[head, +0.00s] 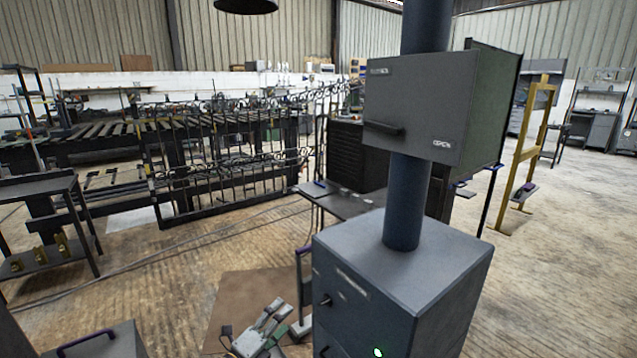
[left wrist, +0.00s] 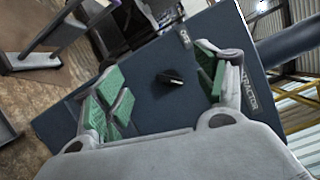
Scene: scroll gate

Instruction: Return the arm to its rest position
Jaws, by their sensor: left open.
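My left gripper (head: 275,322) shows at the bottom of the head view, low and left of the dark blue-grey cabinet (head: 400,255). In the left wrist view its two grey fingers with green pads (left wrist: 160,82) are spread apart, with nothing held between them. Beyond them is the dark blue cabinet face (left wrist: 150,105), with a small black knob (left wrist: 172,78) seen between the fingers. In the head view the knob (head: 325,300) is on the cabinet's left face. The gripper looks apart from it, though the gap is hard to judge. My right gripper is not in view.
A thick blue pipe (head: 405,200) rises from the cabinet to a grey box (head: 415,107). A black scroll gate (head: 225,165) stands behind on the left. A dark shelf table (head: 45,190) is at far left, and a yellow frame (head: 525,150) at right. Open floor lies left of the cabinet.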

